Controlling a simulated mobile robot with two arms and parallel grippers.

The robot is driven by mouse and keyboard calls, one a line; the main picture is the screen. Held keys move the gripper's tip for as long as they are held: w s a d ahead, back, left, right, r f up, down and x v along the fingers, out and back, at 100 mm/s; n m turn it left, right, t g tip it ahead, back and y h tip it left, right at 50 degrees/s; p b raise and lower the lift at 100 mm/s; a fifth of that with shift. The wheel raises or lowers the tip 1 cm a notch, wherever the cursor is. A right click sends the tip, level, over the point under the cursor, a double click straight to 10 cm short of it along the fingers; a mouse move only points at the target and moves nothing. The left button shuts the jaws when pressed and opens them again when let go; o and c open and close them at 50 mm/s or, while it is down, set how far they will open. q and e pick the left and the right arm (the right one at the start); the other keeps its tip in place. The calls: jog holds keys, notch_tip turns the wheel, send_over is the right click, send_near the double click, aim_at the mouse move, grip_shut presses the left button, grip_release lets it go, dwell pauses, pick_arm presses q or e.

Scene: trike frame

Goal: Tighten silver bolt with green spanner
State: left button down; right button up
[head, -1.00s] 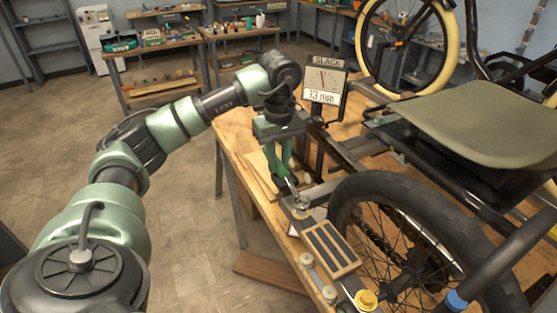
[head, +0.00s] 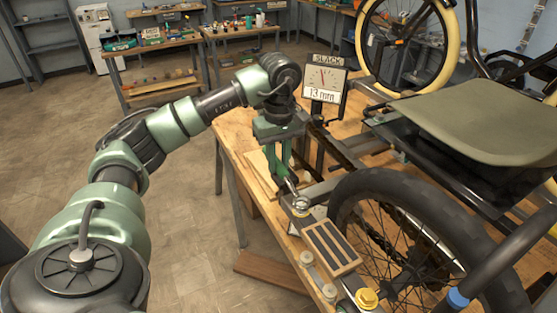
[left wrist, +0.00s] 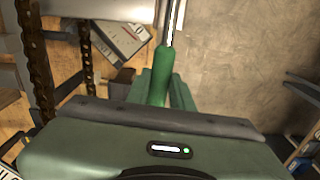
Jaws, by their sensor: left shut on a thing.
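My left gripper (head: 282,160) points down over the bench edge and is shut on the green spanner. The spanner's green handle (left wrist: 159,78) sits between the fingers in the left wrist view, with its silver shaft (left wrist: 171,25) running away toward the top. In the head view the spanner's silver end (head: 291,187) reaches down to the silver bolt (head: 301,204) on the trike's rail. The spanner end is at or very close to the bolt; I cannot tell whether it is seated on it. My right gripper is not in view.
A sign (head: 325,84) reads "SLACK" and "13 mm" beside a dial. A slotted wooden block (head: 331,247) and a yellow bolt (head: 367,298) are nearer me. The trike's rear wheel (head: 420,235) and seat (head: 480,120) fill the right. Floor at left is clear.

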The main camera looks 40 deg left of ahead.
pick_arm(q)
jog(key=shift+f+b, duration=0.4)
jog(key=shift+f, duration=0.35)
jog(key=c, duration=2.1)
grip_release()
grip_shut()
jog(key=w+d+m, duration=0.4)
jog(key=w+m, duration=0.1)
jog(key=m, duration=0.1)
jog(key=shift+d, duration=0.15)
